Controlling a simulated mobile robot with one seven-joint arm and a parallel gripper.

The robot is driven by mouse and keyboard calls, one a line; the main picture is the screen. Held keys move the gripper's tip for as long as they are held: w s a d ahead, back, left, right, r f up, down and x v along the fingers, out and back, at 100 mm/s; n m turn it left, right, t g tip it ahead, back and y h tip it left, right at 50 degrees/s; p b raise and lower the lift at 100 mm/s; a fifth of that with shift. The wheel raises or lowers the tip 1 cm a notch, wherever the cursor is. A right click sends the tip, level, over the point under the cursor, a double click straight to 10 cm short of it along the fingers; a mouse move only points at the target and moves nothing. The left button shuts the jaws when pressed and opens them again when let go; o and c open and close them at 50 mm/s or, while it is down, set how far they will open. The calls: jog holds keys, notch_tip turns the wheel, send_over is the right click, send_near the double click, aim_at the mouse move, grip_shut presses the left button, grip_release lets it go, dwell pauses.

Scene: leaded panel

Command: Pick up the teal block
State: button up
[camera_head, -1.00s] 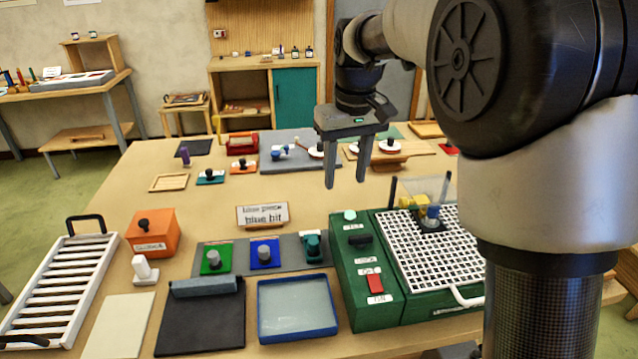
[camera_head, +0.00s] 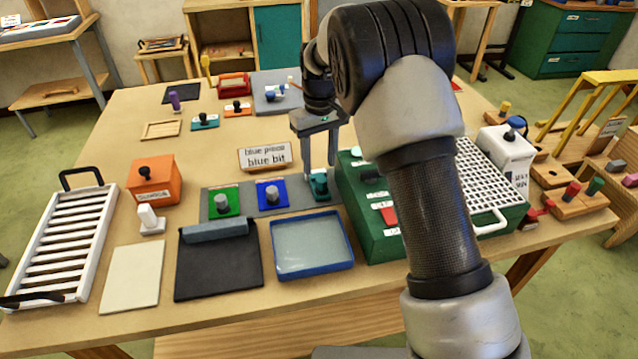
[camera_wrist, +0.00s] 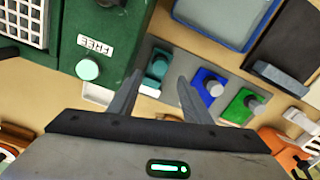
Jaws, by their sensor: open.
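The teal block (camera_head: 319,186) sits at the right end of a dark grey strip (camera_head: 247,208), close to the green machine. In the wrist view the teal block (camera_wrist: 157,68) shows just beyond and between my fingertips, with a rounded knob on it. My gripper (camera_head: 321,174) is open and empty, pointing down above the teal block. The wrist view also shows my gripper (camera_wrist: 160,78) with both fingers apart. The fingers partly cover the block in the head view, and I cannot tell the exact height gap.
A blue block (camera_head: 271,193) and a green block (camera_head: 222,203) stand left on the same strip. The green machine (camera_head: 372,225) is close on the right. A blue-rimmed tray (camera_head: 313,276) lies in front, and a sign (camera_head: 264,157) stands behind.

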aim_at(322, 179)
notch_tip(322, 179, down, 3)
jog(key=shift+r, duration=0.2)
jog(key=f, duration=0.2)
jog(key=s+f, duration=0.1)
jog(key=f, duration=0.1)
jog(key=shift+d+f, duration=0.1)
jog(key=shift+d, duration=0.25)
jog(key=shift+f, duration=0.5)
jog(key=c, duration=0.8)
